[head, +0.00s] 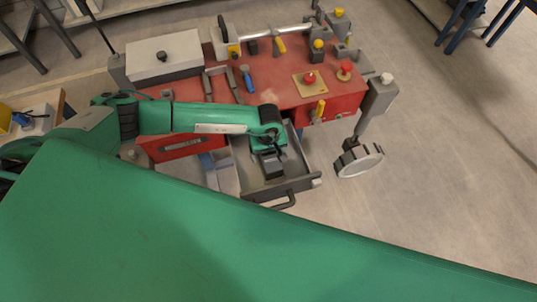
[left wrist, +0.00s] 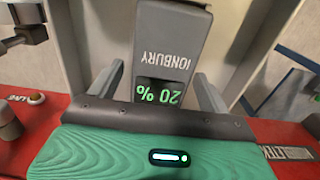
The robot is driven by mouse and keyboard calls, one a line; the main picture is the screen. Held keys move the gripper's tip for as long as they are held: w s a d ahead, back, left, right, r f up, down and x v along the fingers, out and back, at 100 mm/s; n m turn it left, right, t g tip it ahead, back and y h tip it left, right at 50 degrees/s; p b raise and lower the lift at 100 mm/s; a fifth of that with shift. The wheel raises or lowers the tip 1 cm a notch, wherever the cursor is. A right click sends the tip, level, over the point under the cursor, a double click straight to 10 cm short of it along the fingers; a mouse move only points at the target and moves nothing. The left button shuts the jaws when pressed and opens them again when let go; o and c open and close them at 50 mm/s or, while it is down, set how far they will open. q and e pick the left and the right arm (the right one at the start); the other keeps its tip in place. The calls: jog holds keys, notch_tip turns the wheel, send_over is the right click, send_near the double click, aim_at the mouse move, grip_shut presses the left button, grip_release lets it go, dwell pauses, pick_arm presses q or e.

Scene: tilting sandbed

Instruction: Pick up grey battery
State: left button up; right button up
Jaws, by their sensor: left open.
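The grey battery (left wrist: 175,40) shows in the left wrist view, with "IONBURY" lettering and a green "20 %" display, both upside down in the picture. In the head view it is the dark grey block (head: 272,169) in the pulled-out drawer (head: 298,184). My left gripper (left wrist: 160,74) is open, with one finger on each side of the battery's near end. Gaps show between the fingers and the battery. In the head view my left gripper (head: 268,151) is above the drawer and hides part of the battery. My right gripper is not in view.
The drawer walls surround the battery. The red workbench (head: 270,88) carries a grey lidded box (head: 163,57), a blue-handled tool (head: 247,78), a red button (head: 309,78) and yellow-handled fittings. A round grey wheel (head: 359,161) stands out at right.

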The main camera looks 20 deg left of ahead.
pick_arm(q)
jog(key=c, duration=1.6)
jog(key=shift+w+r, duration=0.1)
grip_shut()
jog(key=shift+r, duration=0.15)
